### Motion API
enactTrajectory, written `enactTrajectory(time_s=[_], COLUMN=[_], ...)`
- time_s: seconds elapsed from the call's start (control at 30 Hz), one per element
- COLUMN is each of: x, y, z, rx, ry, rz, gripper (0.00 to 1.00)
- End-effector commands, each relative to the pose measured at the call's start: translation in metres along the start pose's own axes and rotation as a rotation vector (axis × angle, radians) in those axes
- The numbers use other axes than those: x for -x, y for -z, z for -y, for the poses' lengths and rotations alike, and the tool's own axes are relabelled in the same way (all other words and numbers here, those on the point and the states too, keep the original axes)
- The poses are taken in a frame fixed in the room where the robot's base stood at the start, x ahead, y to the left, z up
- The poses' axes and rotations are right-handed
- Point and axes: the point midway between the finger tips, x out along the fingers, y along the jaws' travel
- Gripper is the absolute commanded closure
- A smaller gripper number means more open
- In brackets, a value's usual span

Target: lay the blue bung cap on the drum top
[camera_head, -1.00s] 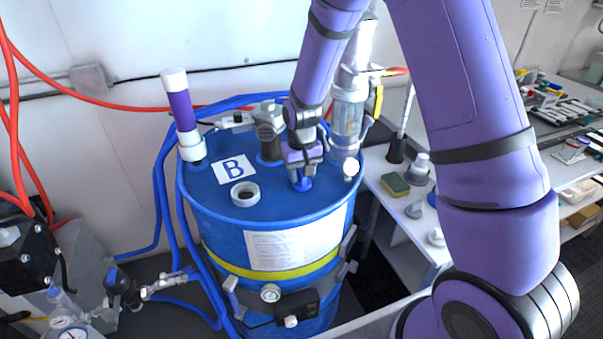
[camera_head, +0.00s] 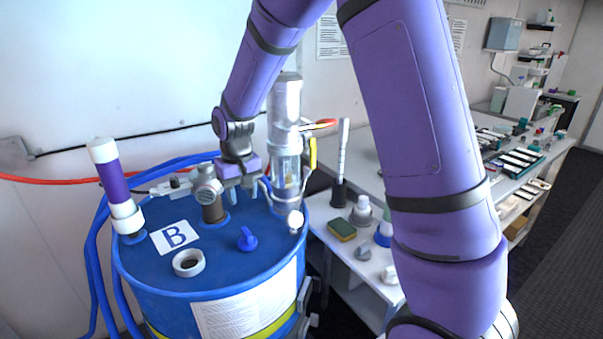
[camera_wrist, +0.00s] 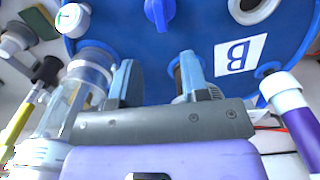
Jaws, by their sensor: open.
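The blue bung cap (camera_head: 247,239) rests on the blue drum top (camera_head: 215,262), right of the label "B" and the white ring. It also shows in the wrist view (camera_wrist: 159,12) at the top edge, its raised grip standing up. My gripper (camera_head: 240,186) is above the back of the drum top, behind the cap and apart from it. In the wrist view my gripper (camera_wrist: 155,82) has its two fingers spread wide with nothing held between them.
A white ring (camera_head: 188,263) stands on the drum's front left. A purple-and-white tube (camera_head: 115,188) rises at left. A white bench (camera_head: 355,250) with a sponge is at right.

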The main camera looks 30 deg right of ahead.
Motion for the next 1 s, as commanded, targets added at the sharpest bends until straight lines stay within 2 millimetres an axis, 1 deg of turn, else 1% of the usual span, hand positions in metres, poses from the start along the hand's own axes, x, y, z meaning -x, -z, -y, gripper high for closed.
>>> enactTrajectory(time_s=[0.07, 0.13, 0.27, 0.3, 0.4, 0.57, 0.6, 0.67, 0.8, 1.0], x=[0.009, 0.024, 0.062, 0.074, 0.101, 0.138, 0.145, 0.156, 0.176, 0.193], y=[-0.004, -0.012, -0.036, -0.045, -0.068, -0.109, -0.12, -0.136, -0.175, -0.231], z=[-0.002, -0.006, -0.015, -0.019, -0.027, -0.038, -0.041, -0.044, -0.052, -0.061], rx=[-0.001, -0.001, -0.002, -0.002, -0.003, -0.002, -0.002, -0.002, -0.001, -0.002], ry=[0.002, 0.006, 0.013, 0.016, 0.02, 0.024, 0.024, 0.024, 0.023, 0.016], rz=[-0.012, -0.03, -0.079, -0.095, -0.135, -0.198, -0.214, -0.239, -0.295, -0.374], gripper=[0.58, 0.58, 0.58, 0.58, 0.58, 0.58, 0.58, 0.58, 0.58, 0.58])
